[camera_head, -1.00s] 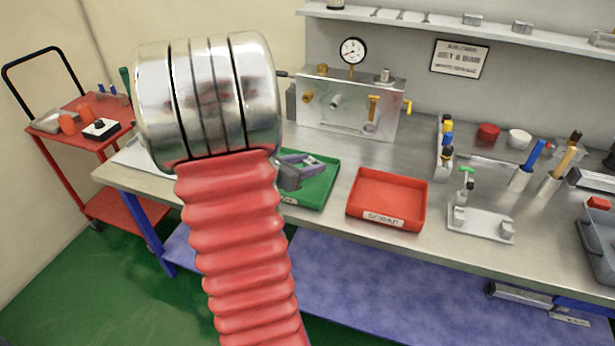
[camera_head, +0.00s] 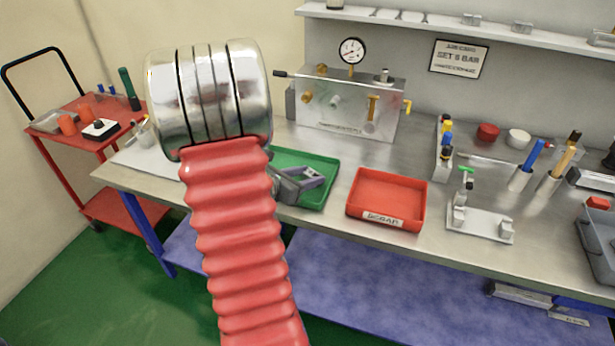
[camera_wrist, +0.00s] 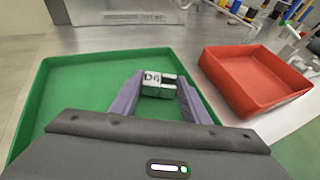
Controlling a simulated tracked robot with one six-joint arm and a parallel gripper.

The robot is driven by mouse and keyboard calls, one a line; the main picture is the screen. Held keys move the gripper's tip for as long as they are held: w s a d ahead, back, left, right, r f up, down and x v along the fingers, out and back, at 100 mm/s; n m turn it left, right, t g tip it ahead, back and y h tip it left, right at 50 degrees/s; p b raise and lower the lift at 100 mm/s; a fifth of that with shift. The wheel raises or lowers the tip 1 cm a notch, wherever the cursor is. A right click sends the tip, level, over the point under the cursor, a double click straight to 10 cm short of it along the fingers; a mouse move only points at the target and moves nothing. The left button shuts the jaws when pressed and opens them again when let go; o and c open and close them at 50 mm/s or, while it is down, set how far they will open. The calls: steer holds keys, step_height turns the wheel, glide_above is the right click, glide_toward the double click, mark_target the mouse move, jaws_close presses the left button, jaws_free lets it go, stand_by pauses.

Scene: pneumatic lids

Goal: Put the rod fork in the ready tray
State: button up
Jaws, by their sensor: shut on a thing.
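My gripper (camera_wrist: 160,82) has two purple-grey fingers, shut on the rod fork (camera_wrist: 153,86). The rod fork is a small grey block with a slot and the mark "D6". It is over the floor of the green tray (camera_wrist: 60,100) in the wrist view. I cannot tell whether it touches the floor. In the head view my gripper (camera_head: 308,180) is over the green tray (camera_head: 318,201), whose left part my red arm hides. The fork cannot be made out there. No label on the green tray is readable.
A red tray marked "SCRAP" (camera_head: 387,196) stands just right of the green tray and also shows in the wrist view (camera_wrist: 255,80). A metal test block with a gauge (camera_head: 347,103) stands behind. A fixture (camera_head: 482,224) and tool holders are further right.

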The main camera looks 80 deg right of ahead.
steer(key=o, duration=1.1)
steer(key=shift+f, duration=0.1)
steer(key=shift+w+a+r, duration=0.1)
steer(key=shift+a+r, duration=0.1)
steer(key=v, duration=1.1)
steer(key=shift+w+a, duration=0.15)
steer(key=shift+a, duration=0.1)
